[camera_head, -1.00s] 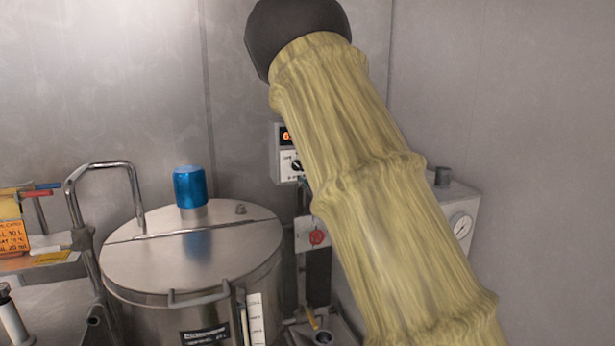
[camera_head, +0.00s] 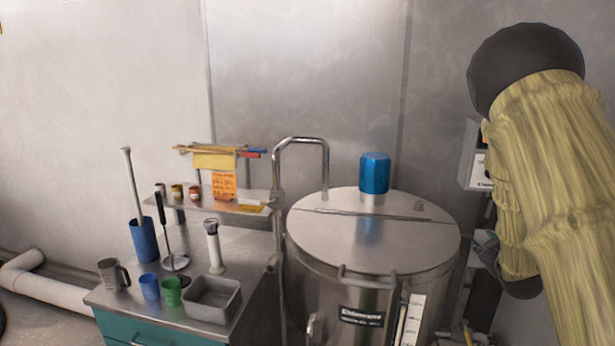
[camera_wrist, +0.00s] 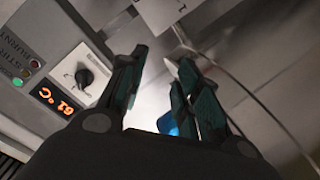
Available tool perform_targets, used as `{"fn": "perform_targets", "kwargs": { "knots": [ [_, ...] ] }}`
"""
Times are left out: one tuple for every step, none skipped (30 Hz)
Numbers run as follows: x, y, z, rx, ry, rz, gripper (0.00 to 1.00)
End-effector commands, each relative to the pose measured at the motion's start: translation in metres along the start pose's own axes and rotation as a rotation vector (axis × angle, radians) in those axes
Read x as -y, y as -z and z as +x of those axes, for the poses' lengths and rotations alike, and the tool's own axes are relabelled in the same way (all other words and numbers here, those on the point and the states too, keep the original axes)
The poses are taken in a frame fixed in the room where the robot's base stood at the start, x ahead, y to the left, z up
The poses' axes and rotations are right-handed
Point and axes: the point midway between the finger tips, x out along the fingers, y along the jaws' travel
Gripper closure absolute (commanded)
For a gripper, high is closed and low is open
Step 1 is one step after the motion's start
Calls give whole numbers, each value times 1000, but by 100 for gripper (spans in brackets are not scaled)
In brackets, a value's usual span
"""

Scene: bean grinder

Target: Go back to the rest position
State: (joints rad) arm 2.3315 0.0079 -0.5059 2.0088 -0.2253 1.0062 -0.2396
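My arm in its yellowish sleeve fills the right side of the head view, and my gripper cannot be made out clearly there. In the wrist view my gripper (camera_wrist: 163,62) shows two dark fingers with teal inner faces. They stand apart with nothing held between them. A control box (camera_wrist: 50,65) with an orange display reading 61 °C, a black knob and small lights is close by on the left of the wrist view. The same box (camera_head: 471,160) shows in the head view, partly hidden by my arm.
A round steel vat (camera_head: 335,235) with a blue cap (camera_head: 374,173) stands left of my arm. Further left is a steel-topped cabinet (camera_head: 195,265) with a blue cup (camera_head: 149,287), a green cup (camera_head: 171,291) and a metal tray (camera_head: 213,298). A pipe (camera_head: 45,288) runs along the wall.

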Motion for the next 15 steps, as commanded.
{"fn": "perform_targets", "kwargs": {
  "knots": [
    [24,-20,-4,38,28,18,67],
    [38,-31,-6,60,44,30,67],
    [56,-44,-11,89,63,47,67],
    [69,-55,-14,112,78,59,67],
    [82,-66,-18,135,93,71,67],
    [100,-80,-24,166,114,85,67],
    [113,-90,-29,188,128,96,67],
    [126,-100,-35,212,143,108,67],
    [143,-114,-42,245,162,123,67],
    [156,-124,-49,269,176,135,67],
    [169,-134,-56,293,191,145,67],
    [185,-146,-65,325,210,159,67],
    [198,-156,-73,350,225,169,67],
    [210,-166,-81,376,238,179,67],
    [226,-178,-92,410,256,194,67]
  ]
}}
